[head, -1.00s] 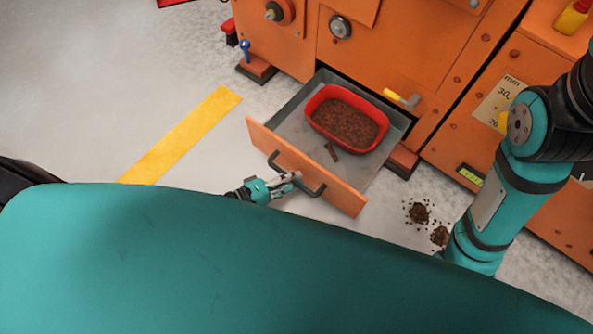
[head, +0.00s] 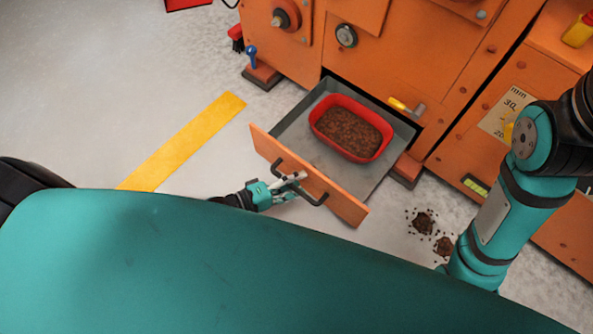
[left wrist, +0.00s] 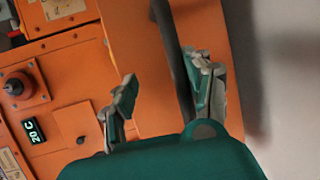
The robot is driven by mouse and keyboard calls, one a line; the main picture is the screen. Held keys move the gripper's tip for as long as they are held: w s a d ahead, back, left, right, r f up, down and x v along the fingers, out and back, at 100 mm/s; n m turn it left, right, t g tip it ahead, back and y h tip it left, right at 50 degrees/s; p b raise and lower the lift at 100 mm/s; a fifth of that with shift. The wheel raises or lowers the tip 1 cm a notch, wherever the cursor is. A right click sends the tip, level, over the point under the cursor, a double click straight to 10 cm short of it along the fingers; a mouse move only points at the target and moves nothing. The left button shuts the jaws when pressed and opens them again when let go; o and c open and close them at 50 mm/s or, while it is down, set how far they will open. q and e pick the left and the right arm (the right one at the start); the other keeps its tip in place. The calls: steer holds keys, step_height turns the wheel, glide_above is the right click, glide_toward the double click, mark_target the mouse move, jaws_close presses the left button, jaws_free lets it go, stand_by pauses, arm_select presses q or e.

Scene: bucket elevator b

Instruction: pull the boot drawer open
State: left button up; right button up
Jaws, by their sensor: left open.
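The boot drawer (head: 310,178) is pulled out of the orange machine, its grey inside showing. A red tub (head: 384,140) of brown material sits in it. The drawer's dark bar handle (head: 318,199) is on the orange front.
Small piles of brown grains (head: 424,223) lie on the floor right of the drawer. A yellow-handled lever (head: 402,105) sticks out above the drawer's right side. A yellow floor stripe (head: 185,142) runs at the left; the floor around it is clear.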

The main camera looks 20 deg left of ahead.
arm_select(q)
steer(key=o, duration=0.8)
steer(key=r, duration=0.6)
steer(key=shift+w+d+r, duration=0.1)
steer(key=shift+w, duration=0.3)
step_height(320, 180, up, 2)
steer(key=shift+r, duration=0.1)
steer(key=c, duration=0.3)
steer(key=shift+s+r, duration=0.1)
steer(key=c, duration=0.5)
steer(key=shift+s+f, duration=0.1)
steer(key=shift+f, duration=0.15)
